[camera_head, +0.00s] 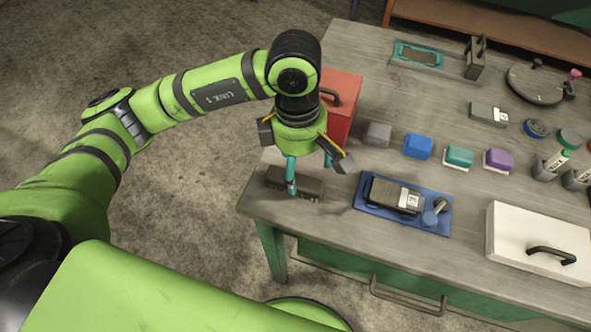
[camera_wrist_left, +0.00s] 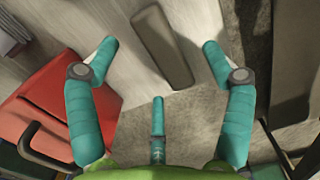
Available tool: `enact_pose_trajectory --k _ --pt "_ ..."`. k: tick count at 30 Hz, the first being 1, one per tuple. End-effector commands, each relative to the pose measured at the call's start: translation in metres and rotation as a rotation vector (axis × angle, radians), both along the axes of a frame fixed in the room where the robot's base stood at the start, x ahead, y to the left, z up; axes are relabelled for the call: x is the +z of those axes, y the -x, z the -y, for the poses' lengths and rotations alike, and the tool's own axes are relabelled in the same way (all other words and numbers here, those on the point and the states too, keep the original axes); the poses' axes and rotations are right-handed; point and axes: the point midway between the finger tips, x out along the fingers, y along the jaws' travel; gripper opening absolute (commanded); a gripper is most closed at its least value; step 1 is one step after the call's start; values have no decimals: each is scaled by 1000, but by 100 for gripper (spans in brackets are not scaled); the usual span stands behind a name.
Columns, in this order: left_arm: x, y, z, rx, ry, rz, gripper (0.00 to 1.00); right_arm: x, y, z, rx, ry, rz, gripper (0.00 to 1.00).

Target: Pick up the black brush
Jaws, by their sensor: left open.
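The black brush (camera_head: 312,187), a dark oblong block, lies on the table's near left corner in the head view. In the left wrist view the brush (camera_wrist_left: 163,45) lies between and beyond my fingertips, seen from above. My left gripper (camera_head: 306,173) has teal fingers spread open, pointing down over the brush. One finger hides part of the brush in the head view. In the left wrist view the gripper (camera_wrist_left: 160,58) is open and nothing is held. Whether a fingertip touches the brush I cannot tell. My right gripper is not in view.
A red box (camera_head: 342,112) with a dark handle stands behind my left gripper. A blue tray (camera_head: 432,233) with a dark block on it lies to the right. Several coloured blocks stand behind it. A white box (camera_head: 530,240) is at the right. The table's left edge is close to the brush.

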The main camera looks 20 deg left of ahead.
Motion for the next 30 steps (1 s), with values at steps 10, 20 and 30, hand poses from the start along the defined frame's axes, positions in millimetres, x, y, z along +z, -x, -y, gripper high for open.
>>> enact_pose_trajectory --k 10,20,30 --pt "-26 -6 -15 11 -69 17 82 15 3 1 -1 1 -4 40" --pt "-67 -7 -14 9 -64 19 82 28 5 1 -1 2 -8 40" --pt "-69 -7 -13 8 -63 21 34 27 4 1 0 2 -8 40"
